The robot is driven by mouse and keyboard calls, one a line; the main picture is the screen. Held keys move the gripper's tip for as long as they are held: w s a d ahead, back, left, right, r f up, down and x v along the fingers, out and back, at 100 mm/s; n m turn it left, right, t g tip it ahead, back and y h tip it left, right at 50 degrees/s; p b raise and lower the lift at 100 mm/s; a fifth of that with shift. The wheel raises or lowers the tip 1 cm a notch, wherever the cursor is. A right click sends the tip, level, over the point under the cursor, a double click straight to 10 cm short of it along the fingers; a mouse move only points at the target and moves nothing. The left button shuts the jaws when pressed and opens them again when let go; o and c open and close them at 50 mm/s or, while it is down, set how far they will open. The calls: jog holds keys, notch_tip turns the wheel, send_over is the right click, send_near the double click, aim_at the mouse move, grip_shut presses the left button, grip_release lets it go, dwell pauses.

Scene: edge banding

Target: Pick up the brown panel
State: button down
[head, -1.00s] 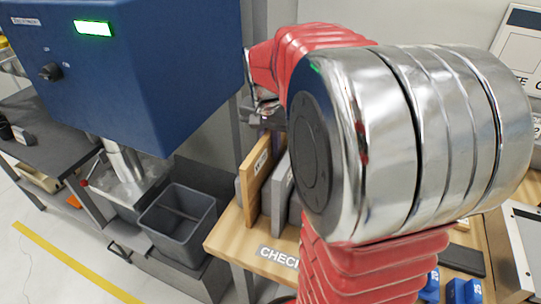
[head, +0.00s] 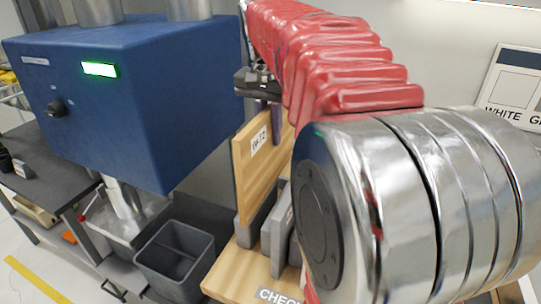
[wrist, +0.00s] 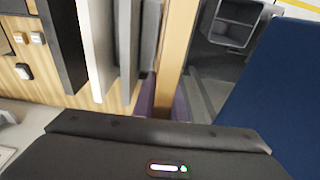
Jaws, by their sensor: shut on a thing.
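The brown panel (head: 248,175) is a light wood board with a white label, upright in the head view. It stands higher than the grey panels beside it. In the wrist view its edge (wrist: 178,45) runs up from between purple fingers. My gripper (head: 274,117) is shut on the panel's upper part, seen also at the bottom of the wrist view (wrist: 164,103). My arm hides part of the gripper and the far side of the panel in the head view. Whether the panel's lower end is clear of the rack is hard to tell.
Grey panels (head: 281,222) stand close right of the brown panel on a wooden table (head: 236,270). A blue machine (head: 150,90) stands to the left. A grey bin (head: 178,255) sits below it. In the wrist view, a white panel (wrist: 97,45) and a black one stand left.

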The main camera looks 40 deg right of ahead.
notch_tip(320, 180, up, 11)
jog(key=shift+f, duration=0.15)
jog(key=shift+r, duration=0.5)
dwell(0.4)
